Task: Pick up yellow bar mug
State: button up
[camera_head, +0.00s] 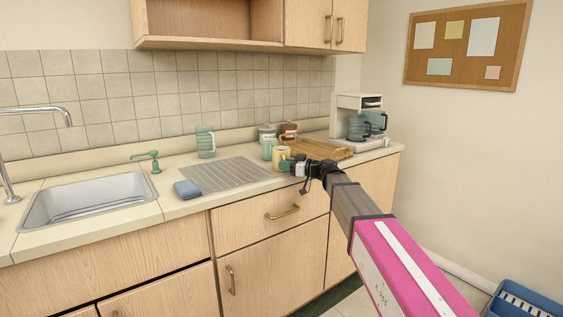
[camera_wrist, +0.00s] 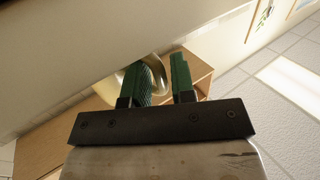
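The yellow mug (camera_head: 281,158) stands on the counter, right of the metal drainer, in the head view. My gripper (camera_head: 288,164) reaches it from the right, with its green fingers at the mug's near right side. In the wrist view the shiny yellow mug (camera_wrist: 157,74) shows behind the left finger and in the gap between the fingers. My gripper (camera_wrist: 158,64) is open there, with its two green fingers apart. The left finger covers part of the mug, and I cannot tell whether either finger touches it.
A pale green cup (camera_head: 268,149) stands close behind the mug, with a lidded jar (camera_head: 266,132) and a brown jar (camera_head: 288,131) farther back. A wooden board (camera_head: 328,150) and a coffee maker (camera_head: 352,119) are to the right. A ribbed pitcher (camera_head: 205,142) and blue sponge (camera_head: 187,189) are left.

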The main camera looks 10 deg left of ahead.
jog(key=shift+a, duration=0.25)
grip_shut()
jog(key=shift+r, duration=0.1)
jog(key=shift+r, duration=0.45)
jog(key=r, duration=0.3)
jog(key=shift+s+a+r, duration=0.35)
jog(key=shift+s+a, duration=0.05)
jog(key=s+a+r, duration=0.6)
jog(key=a, duration=0.2)
jog(key=shift+s, duration=0.3)
jog(key=shift+r, duration=0.1)
dwell(0.7)
